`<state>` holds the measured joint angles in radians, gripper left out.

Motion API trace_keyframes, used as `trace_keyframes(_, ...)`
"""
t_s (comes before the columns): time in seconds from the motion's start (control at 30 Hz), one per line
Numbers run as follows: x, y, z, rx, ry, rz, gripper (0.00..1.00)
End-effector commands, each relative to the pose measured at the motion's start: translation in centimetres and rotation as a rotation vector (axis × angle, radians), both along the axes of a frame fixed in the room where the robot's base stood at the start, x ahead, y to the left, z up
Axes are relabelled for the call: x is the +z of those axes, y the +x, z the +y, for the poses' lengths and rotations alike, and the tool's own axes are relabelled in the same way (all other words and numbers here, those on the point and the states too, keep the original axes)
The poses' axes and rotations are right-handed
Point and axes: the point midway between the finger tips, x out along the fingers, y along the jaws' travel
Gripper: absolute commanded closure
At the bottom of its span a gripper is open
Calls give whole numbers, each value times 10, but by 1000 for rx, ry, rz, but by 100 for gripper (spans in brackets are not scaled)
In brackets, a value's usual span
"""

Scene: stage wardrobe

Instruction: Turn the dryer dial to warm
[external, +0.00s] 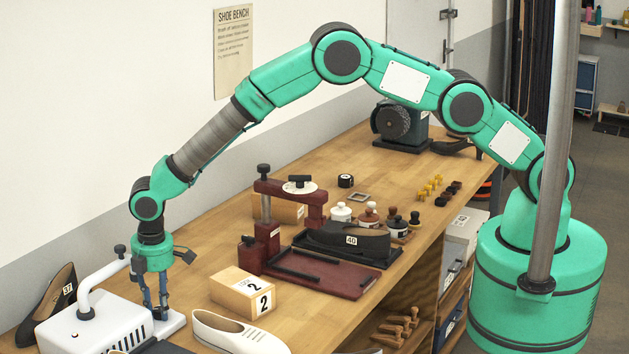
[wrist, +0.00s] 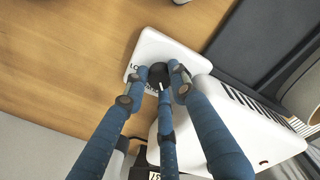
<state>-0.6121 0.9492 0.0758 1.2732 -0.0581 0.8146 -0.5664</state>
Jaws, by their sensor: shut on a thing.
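The dryer (external: 88,322) is a white box with a curved white pipe and dark vent slots, at the lower left of the external view. Its white body also shows in the wrist view (wrist: 225,95). A white base plate (wrist: 165,48) carries a small round black dial (wrist: 159,72) with a pale pointer line toward the picture's bottom. Dark lettering starting "LO" lies left of the dial; fingers hide part of it. My gripper (external: 159,306) points down at the plate. In the wrist view its blue fingers (wrist: 160,78) are shut around the dial. The warm mark cannot be made out.
A black shoe (external: 58,292) stands behind the dryer. A white shoe (external: 235,333) and a wooden block marked 2 (external: 241,291) are right of my gripper. A dark red press (external: 318,270) stands farther along the bench. Bare wood lies beside the plate.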

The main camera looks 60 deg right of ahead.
Motion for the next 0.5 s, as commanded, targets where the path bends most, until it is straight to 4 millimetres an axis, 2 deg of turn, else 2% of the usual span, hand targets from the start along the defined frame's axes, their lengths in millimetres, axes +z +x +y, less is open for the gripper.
trace_keyframes(0.5,-1,0,0,-491,-1,0,100)
